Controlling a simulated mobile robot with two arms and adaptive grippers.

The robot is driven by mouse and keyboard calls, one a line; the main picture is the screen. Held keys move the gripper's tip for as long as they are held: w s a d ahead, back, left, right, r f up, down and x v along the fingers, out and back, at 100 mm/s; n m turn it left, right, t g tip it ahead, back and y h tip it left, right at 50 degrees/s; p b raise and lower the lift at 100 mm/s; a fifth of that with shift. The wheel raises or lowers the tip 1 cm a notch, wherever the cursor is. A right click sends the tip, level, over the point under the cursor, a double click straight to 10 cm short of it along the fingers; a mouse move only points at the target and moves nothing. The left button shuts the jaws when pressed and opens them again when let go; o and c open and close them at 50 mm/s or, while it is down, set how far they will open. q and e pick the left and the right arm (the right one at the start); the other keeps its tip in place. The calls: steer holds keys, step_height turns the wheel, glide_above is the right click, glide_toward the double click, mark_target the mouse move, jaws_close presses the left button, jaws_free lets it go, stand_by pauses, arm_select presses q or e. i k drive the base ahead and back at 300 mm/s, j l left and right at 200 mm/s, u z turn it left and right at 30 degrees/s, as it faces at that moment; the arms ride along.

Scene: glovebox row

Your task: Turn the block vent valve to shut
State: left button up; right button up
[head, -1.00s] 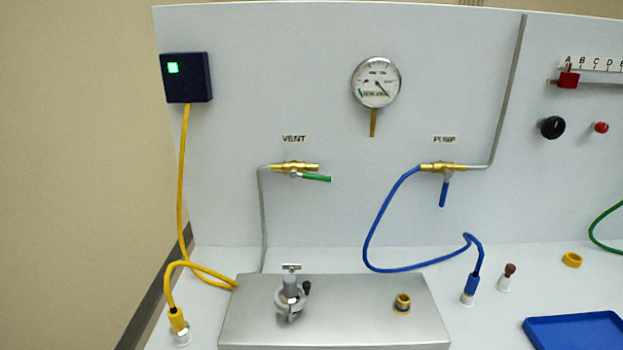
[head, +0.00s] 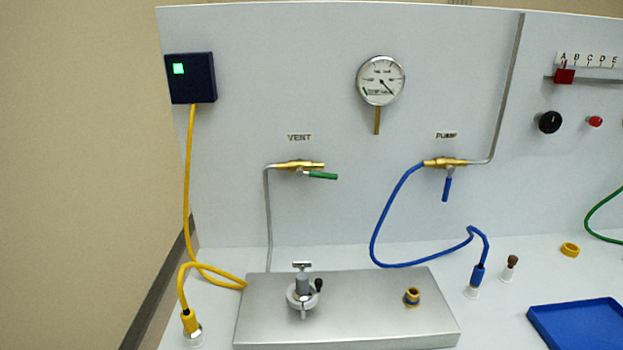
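The vent valve (head: 299,166) is a brass body on the upright panel under the VENT label (head: 299,138). Its green handle (head: 322,175) points right, nearly in line with the brass body. A grey tube runs from its left end down to the metal block (head: 375,318). The pump valve (head: 445,162) sits to the right under the PUMP label, with its blue handle (head: 446,189) pointing down. Neither of my grippers shows in the head view.
A round gauge (head: 380,80) hangs between the valves. A clamp fitting (head: 302,290) stands on the block. A yellow cable (head: 189,200) and a blue hose (head: 376,225) loop in front of the panel. A blue tray (head: 580,325) lies at lower right.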

mark_target(300, 173)
steer(key=k+j, duration=0.1)
steer(key=j, duration=0.95)
steer(key=k+j+u, duration=0.1)
steer(key=j, duration=1)
